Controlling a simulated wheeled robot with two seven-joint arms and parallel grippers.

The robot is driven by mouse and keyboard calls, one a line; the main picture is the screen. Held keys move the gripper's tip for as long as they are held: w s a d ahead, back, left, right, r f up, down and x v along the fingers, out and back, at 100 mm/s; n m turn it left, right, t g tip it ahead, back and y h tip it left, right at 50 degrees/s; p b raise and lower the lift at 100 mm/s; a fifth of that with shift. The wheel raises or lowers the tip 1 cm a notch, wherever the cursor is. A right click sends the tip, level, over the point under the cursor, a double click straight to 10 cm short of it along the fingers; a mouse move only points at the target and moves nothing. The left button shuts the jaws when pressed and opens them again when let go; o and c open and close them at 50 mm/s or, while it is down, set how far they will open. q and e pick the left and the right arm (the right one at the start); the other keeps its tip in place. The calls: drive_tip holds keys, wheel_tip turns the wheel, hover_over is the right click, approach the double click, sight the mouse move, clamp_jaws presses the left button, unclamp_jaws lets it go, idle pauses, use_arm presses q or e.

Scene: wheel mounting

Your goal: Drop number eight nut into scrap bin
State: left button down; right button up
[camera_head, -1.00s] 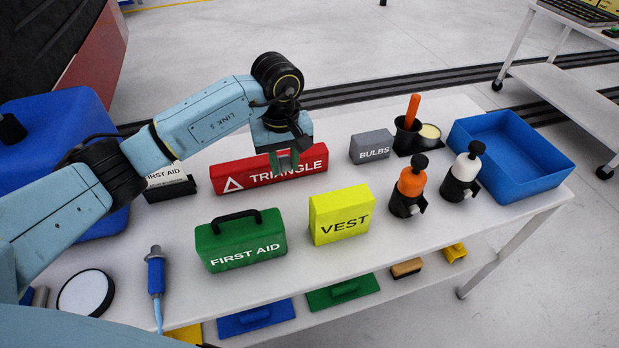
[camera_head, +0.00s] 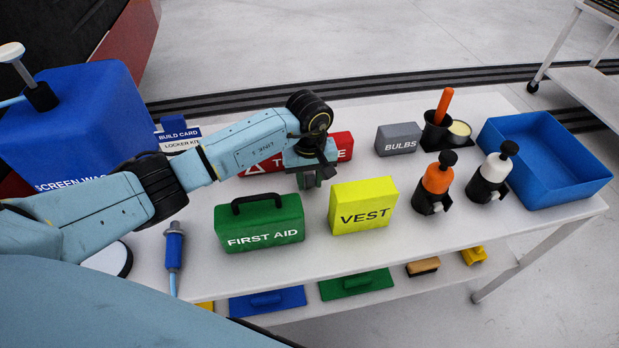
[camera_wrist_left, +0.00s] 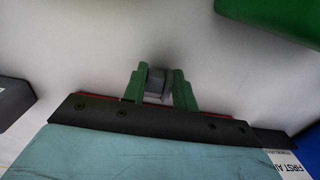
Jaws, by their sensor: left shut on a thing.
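My left gripper (camera_head: 313,180) is low over the white table, in front of the red triangle box and behind the gap between the green first aid case and the yellow vest box. In the left wrist view its green fingers (camera_wrist_left: 160,88) are shut on a small grey nut (camera_wrist_left: 155,84). No number is legible on the nut. An open blue bin (camera_head: 545,165) stands at the right end of the table, apart from the gripper. It shows no readable label, so I cannot tell whether it is the scrap bin. My right gripper is not in view.
The table (camera_head: 330,258) holds the green first aid case (camera_head: 260,222), yellow vest box (camera_head: 362,205), red triangle box (camera_head: 343,145), grey bulbs box (camera_head: 398,139), orange bottle (camera_head: 437,182) and white bottle (camera_head: 490,177). A blue screen wash container (camera_head: 75,120) stands left.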

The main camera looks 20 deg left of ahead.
use_arm(q)
drive_tip(key=shift+f, duration=0.1)
drive_tip(key=shift+f, duration=0.1)
drive_tip(key=c, duration=1.1)
unclamp_jaws()
